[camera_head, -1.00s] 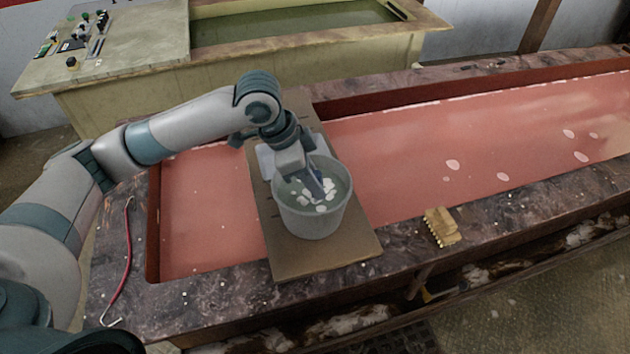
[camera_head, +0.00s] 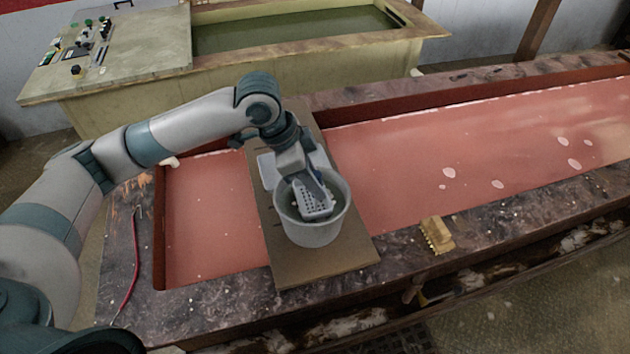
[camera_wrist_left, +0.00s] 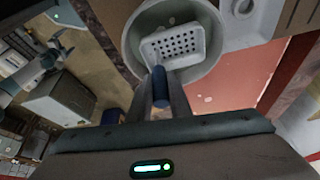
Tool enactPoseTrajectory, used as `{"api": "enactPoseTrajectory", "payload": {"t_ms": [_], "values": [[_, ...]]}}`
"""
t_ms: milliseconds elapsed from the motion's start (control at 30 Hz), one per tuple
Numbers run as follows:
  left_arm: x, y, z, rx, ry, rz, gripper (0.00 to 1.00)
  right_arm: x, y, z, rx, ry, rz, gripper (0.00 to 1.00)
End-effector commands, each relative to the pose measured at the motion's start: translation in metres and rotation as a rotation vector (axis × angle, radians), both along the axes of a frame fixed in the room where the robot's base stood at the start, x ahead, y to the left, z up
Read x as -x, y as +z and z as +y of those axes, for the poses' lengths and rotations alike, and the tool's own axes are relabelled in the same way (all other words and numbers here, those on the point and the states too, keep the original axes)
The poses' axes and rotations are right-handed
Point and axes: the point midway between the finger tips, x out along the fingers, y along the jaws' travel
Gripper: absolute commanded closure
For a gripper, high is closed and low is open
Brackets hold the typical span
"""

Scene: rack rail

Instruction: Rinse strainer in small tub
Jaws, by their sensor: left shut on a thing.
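The small tub (camera_head: 312,234) is a grey-white round bucket on a brown board across the red tank. The strainer (camera_head: 314,202) is a pale perforated piece inside the tub's rim, tilted in the head view. My left gripper (camera_head: 304,184) reaches down into the tub and is shut on the strainer's handle. In the left wrist view the strainer (camera_wrist_left: 174,44) shows its rows of holes within the tub (camera_wrist_left: 205,70), and a blue handle (camera_wrist_left: 159,82) sits between my fingers. The water around the strainer is mostly hidden. My right gripper is not in view.
The brown board (camera_head: 330,268) spans the red liquid tank (camera_head: 430,150). A pale flat piece (camera_head: 267,170) lies behind the tub. A yellow-tan brush (camera_head: 437,235) rests on the front stone edge, and a red-handled hook (camera_head: 134,260) lies at left.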

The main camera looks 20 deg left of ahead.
Motion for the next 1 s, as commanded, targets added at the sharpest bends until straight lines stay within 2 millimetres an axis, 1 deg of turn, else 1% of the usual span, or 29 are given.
{"api": "enactPoseTrajectory", "payload": {"t_ms": [33, 267, 333, 600, 700, 1000], "values": [[0.000, 0.007, 0.000, 0.001, 0.000, 0.000, 1.00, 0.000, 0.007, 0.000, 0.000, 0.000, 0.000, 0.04], [0.000, 0.021, 0.000, 0.001, 0.000, 0.000, 1.00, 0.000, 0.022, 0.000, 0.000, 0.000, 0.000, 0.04], [-0.001, 0.022, 0.000, 0.000, 0.000, -0.002, 1.00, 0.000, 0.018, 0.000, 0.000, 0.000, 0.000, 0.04], [-0.001, 0.040, 0.000, 0.001, 0.000, -0.003, 1.00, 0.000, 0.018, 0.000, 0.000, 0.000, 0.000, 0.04], [-0.001, 0.044, 0.000, 0.000, 0.000, -0.002, 1.00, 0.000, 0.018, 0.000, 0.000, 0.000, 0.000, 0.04], [0.000, 0.045, 0.000, 0.001, 0.000, -0.001, 1.00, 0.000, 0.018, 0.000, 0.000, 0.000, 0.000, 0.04]]}}
